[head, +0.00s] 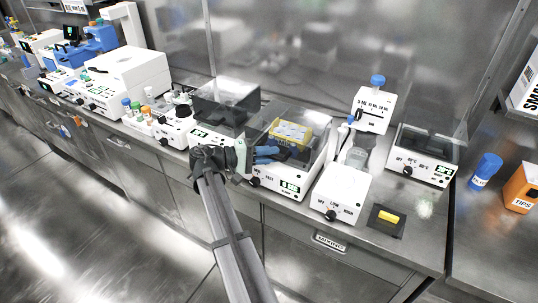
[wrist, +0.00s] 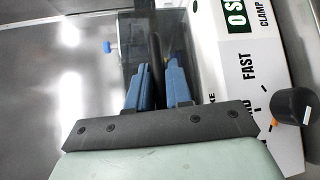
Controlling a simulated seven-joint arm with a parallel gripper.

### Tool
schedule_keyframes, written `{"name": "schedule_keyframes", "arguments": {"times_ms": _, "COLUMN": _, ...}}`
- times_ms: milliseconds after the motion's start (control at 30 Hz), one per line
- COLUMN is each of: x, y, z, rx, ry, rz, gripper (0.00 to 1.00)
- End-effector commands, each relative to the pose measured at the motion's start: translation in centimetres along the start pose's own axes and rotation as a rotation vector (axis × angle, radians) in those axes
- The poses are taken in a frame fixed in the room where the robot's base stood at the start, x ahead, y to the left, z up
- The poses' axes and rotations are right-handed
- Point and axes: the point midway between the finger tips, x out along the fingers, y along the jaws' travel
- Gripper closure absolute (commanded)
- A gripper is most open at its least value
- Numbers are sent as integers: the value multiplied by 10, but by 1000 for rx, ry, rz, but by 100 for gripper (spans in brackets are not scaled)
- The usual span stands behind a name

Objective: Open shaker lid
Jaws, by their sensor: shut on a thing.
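The shaker (head: 300,180) is a white box on the bench with a see-through smoky lid (head: 316,122). A yellow rack (head: 290,133) shows through the lid. The lid appears down over the rack. My gripper (head: 268,154) reaches the shaker's front left side. In the wrist view my blue fingers (wrist: 160,85) are shut on a dark bar (wrist: 157,50), which looks like the lid's handle. The exact contact is partly hidden by the fingers. The shaker's white front panel (wrist: 245,75), with a FAST mark and a black knob (wrist: 294,103), lies to the right there.
Another device with a dark lid (head: 226,103) stands close on the left. A white stirrer (head: 340,190) and a bottle (head: 357,153) stand on the right. A yellow item on a dark pad (head: 388,217) lies near the front edge. A metal wall is behind.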

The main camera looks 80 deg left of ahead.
Motion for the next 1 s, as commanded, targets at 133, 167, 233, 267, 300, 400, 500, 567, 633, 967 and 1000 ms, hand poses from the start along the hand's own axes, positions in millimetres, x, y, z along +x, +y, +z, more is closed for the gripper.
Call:
{"name": "schedule_keyframes", "arguments": {"times_ms": 133, "x": 0, "y": 0, "z": 0, "rx": 0, "ry": 0, "rz": 0, "gripper": 100}}
{"name": "schedule_keyframes", "arguments": {"times_ms": 167, "x": 0, "y": 0, "z": 0, "rx": 0, "ry": 0, "rz": 0, "gripper": 100}}
{"name": "schedule_keyframes", "arguments": {"times_ms": 233, "x": 0, "y": 0, "z": 0, "rx": 0, "ry": 0, "rz": 0, "gripper": 100}}
{"name": "schedule_keyframes", "arguments": {"times_ms": 267, "x": 0, "y": 0, "z": 0, "rx": 0, "ry": 0, "rz": 0, "gripper": 100}}
{"name": "schedule_keyframes", "arguments": {"times_ms": 300, "x": 0, "y": 0, "z": 0, "rx": 0, "ry": 0, "rz": 0, "gripper": 100}}
{"name": "schedule_keyframes", "arguments": {"times_ms": 400, "x": 0, "y": 0, "z": 0, "rx": -1, "ry": 0, "rz": -1, "gripper": 100}}
{"name": "schedule_keyframes", "arguments": {"times_ms": 500, "x": 0, "y": 3, "z": 0, "rx": -5, "ry": 0, "rz": -7, "gripper": 100}}
{"name": "schedule_keyframes", "arguments": {"times_ms": 567, "x": 0, "y": 6, "z": 0, "rx": -12, "ry": 0, "rz": -14, "gripper": 100}}
{"name": "schedule_keyframes", "arguments": {"times_ms": 633, "x": 0, "y": 12, "z": -1, "rx": -26, "ry": 0, "rz": -29, "gripper": 100}}
{"name": "schedule_keyframes", "arguments": {"times_ms": 967, "x": 7, "y": 62, "z": -10, "rx": -170, "ry": 0, "rz": -176, "gripper": 100}}
{"name": "schedule_keyframes", "arguments": {"times_ms": 1000, "x": 9, "y": 70, "z": -12, "rx": -186, "ry": 0, "rz": -190, "gripper": 100}}
